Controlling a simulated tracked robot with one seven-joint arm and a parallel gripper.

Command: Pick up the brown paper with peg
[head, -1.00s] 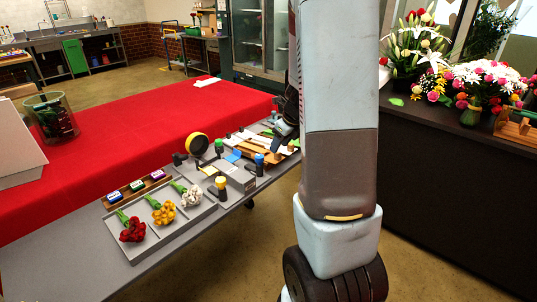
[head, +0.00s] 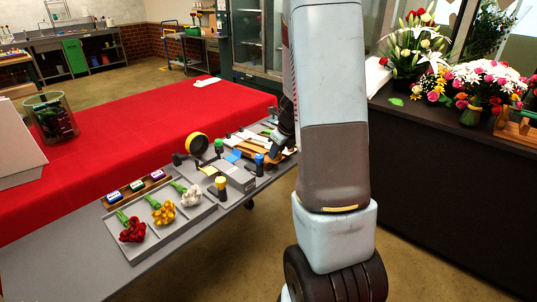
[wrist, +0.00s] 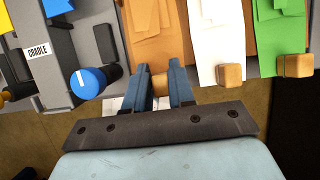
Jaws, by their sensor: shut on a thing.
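The brown paper (wrist: 156,25) lies flat in the wrist view, with a small square wooden peg (wrist: 160,84) at its near end. My gripper (wrist: 163,82) has its two blue-grey fingers on either side of this peg and is shut on it. The paper still lies among the other sheets. My arm hides part of that end.
To the right in the wrist view lie white paper (wrist: 213,35) and green paper (wrist: 277,35), each with a wooden peg. To the left, a blue knob (wrist: 88,82) stands by the cradle (wrist: 42,50). Flower trays (head: 135,262) fill the table's near end.

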